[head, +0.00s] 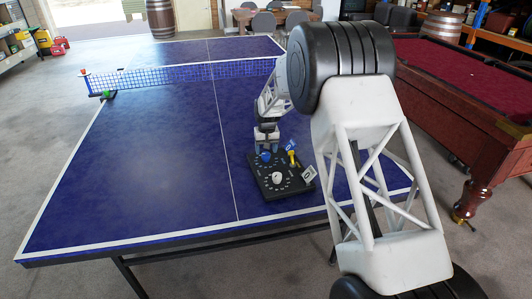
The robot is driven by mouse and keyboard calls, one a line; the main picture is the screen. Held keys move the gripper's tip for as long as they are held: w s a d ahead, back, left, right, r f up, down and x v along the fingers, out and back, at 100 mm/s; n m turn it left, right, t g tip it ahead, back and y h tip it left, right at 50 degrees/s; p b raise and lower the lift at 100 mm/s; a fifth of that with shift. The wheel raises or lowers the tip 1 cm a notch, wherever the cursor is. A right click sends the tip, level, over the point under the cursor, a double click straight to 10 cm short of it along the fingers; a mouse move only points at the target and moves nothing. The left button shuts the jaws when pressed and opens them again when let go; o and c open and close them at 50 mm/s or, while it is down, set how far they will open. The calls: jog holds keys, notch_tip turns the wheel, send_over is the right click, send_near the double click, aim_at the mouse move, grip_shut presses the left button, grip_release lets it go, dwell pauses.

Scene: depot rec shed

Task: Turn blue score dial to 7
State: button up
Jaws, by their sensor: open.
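A black score board (264,185) lies on the blue table tennis table near its right front part. The blue score dial (265,156) is at the board's far left end. A white dial (277,178) with white marks around it is nearer the front. My gripper (266,149) points down right over the blue dial and is open. Its fingertips are small here, and I cannot tell whether they touch the dial or stand around it. The number the blue dial points to is hidden or too small to read.
On the board's right side are a blue tag (290,145), a yellow piece (292,158) and a white tag (308,173). The net (190,73) crosses the table behind. The table's left half (150,160) is clear. A red pool table (470,85) stands at right.

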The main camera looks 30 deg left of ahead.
aim_at(267, 154)
jog(key=shift+r, duration=2.75)
jog(key=shift+d, duration=0.15)
